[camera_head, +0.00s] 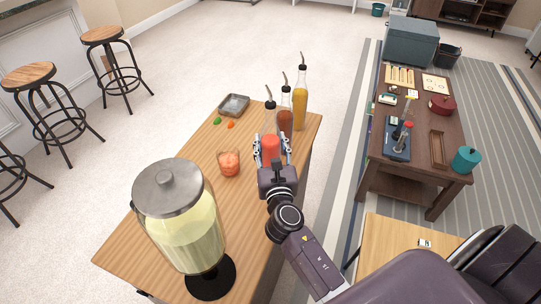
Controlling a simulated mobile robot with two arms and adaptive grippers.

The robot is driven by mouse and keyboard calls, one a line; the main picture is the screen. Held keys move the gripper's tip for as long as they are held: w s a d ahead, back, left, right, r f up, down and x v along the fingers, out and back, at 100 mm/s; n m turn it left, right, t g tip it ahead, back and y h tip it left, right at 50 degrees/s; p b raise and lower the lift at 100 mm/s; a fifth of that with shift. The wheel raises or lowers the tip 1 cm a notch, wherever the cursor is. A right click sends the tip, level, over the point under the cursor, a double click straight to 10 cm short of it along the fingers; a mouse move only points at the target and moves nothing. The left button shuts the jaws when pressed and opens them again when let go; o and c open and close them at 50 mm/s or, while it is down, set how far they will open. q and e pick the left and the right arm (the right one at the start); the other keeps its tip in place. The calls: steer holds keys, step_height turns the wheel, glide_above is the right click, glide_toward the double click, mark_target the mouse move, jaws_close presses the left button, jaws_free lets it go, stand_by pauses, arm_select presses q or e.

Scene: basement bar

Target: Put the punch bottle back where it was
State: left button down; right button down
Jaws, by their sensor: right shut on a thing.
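The punch bottle (271,146), a clear glass bottle with red liquid low in it and a dark pour spout, stands upright over the wooden counter (222,255). My right gripper (272,150) is shut on it, with one finger at each side. The gripper hides the bottle's base, so I cannot tell whether it touches the counter. Close behind it are a bottle with reddish-brown liquid (286,118) and a taller bottle with yellow-orange liquid (300,108). My left gripper is not in view.
A glass drink dispenser (188,230) stands at the counter's near end. A glass with orange-red contents (229,164) is left of the gripper. A grey tray (234,105) and small green and orange pieces lie farther back. A dark table (420,125) stands to the right.

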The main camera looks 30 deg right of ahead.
steer(key=shift+f+b, duration=0.85)
steer(key=shift+f, duration=1.15)
steer(key=c, duration=1.1)
jaws_free()
steer(key=shift+f, duration=0.1)
steer(key=shift+c, duration=0.2)
steer(key=shift+s, duration=0.2)
steer(key=b+v, duration=0.2)
steer(key=v, duration=0.9)
steer(key=shift+s+a+b, duration=0.25)
steer(key=shift+s+b, duration=0.05)
steer(key=shift+s, duration=0.05)
